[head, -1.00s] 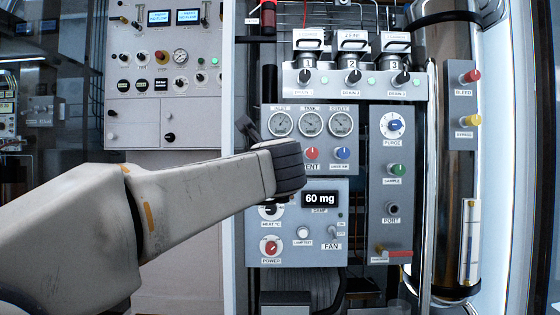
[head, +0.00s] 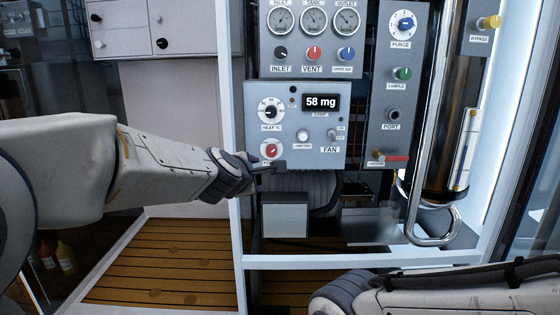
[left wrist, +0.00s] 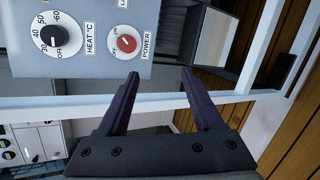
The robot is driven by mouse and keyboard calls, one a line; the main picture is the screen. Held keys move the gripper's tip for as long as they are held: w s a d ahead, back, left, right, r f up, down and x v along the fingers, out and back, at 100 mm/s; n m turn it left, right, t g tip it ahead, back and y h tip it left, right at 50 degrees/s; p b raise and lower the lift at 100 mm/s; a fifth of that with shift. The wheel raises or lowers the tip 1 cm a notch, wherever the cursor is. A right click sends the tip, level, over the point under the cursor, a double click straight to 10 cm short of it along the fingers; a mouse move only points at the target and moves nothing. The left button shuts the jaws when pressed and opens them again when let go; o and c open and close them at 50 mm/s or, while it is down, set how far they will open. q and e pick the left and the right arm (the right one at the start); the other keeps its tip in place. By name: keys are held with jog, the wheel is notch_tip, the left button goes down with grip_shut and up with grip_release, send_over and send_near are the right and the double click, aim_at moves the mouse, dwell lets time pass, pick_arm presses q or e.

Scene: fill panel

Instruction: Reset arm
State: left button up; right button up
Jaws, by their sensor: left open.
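My left arm reaches in from the left in the head view. Its gripper (head: 272,167) is at the lower left edge of the grey control panel (head: 325,158), just below the red POWER knob (head: 271,151). In the left wrist view, the two dark fingers (left wrist: 160,73) are spread apart with nothing between them. The POWER knob (left wrist: 126,43) and the HEAT knob (left wrist: 47,38) lie beyond the fingertips. My right arm (head: 430,292) crosses the lower right of the head view. Its gripper is out of view.
The panel display (head: 321,102) reads 58 mg. A white frame post (head: 230,120) and crossbar (head: 370,259) border the panel. A grey box (head: 285,215) sits below it, and a curved metal pipe (head: 413,190) runs on the right. Wooden slatted floor (head: 165,262) lies lower left.

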pick_arm(q)
jog(key=s+a+f+m+g+y, duration=0.1)
jog(key=s+a+f+m+g, duration=0.5)
jog(key=s+f+m, duration=0.55)
jog(key=s+a+f+m+g+y, duration=0.2)
jog(key=s+a+f+m+g, duration=0.45)
jog(key=s+f, duration=0.75)
jog(key=s+d+r+m+h+p, duration=0.1)
jog(key=s+d+r+m+p, duration=0.3)
jog(key=s+d+r+p, duration=0.5)
jog(key=s+d+r+m+p, duration=0.4)
jog(key=r+p, duration=0.4)
jog(key=r, duration=0.5)
notch_tip(320, 180, up, 37)
jog(key=p, duration=3.7)
jog(key=shift+w+m+g, duration=0.3)
jog(key=shift+w+g, duration=0.1)
jog(key=shift+g, duration=0.05)
jog(key=shift+d+r, duration=0.1)
